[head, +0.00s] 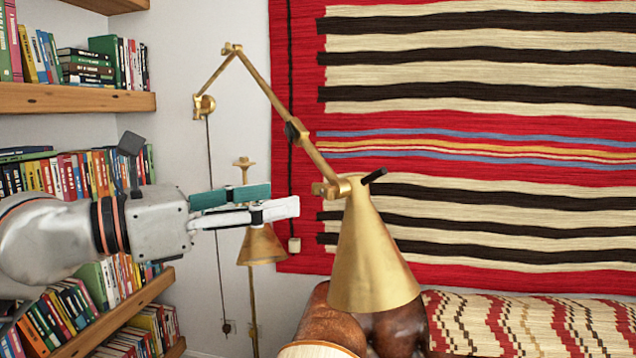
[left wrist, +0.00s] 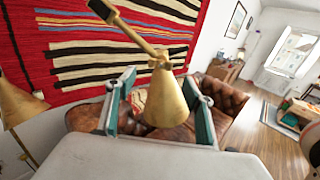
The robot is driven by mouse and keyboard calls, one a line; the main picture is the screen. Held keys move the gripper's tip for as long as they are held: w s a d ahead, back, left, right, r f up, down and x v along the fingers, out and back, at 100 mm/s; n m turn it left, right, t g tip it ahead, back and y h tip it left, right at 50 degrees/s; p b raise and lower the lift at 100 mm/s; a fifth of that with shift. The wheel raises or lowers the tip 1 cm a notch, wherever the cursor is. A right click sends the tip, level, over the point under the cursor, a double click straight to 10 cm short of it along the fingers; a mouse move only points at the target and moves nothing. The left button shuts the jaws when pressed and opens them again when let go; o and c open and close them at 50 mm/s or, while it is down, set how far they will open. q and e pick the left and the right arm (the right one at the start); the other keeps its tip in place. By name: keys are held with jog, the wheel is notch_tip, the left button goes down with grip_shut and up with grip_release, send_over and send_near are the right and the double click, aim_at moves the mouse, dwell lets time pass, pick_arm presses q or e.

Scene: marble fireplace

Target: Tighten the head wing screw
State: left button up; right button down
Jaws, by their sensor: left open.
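A brass wall lamp hangs from a jointed arm (head: 272,95) in the head view. Its cone shade (head: 372,265) points down, and a dark rod sticks out near its top. A small brass piece at the head joint, seemingly the wing screw (head: 320,188), faces left toward my left gripper (head: 284,198). That gripper is open and empty, its fingertips a short gap left of the screw. In the left wrist view the shade (left wrist: 166,105) shows between the open fingers (left wrist: 160,78), with the head joint above it. The screw's wings are too small to make out there.
A second brass lamp (head: 260,245) stands behind my left gripper. Bookshelves (head: 70,97) fill the left side. A striped rug (head: 480,100) hangs on the wall behind the lamp. A brown leather seat (left wrist: 228,98) is below and behind the shade.

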aim_at(319, 192)
pick_arm(q)
jog(key=p+x, duration=0.1)
jog(key=x, duration=0.6)
jog(key=shift+w+d+p, duration=0.1)
jog(key=shift+d+p, duration=0.1)
jog(key=shift+p, duration=0.15)
jog(key=shift+f, duration=0.1)
jog(key=c, duration=1.1)
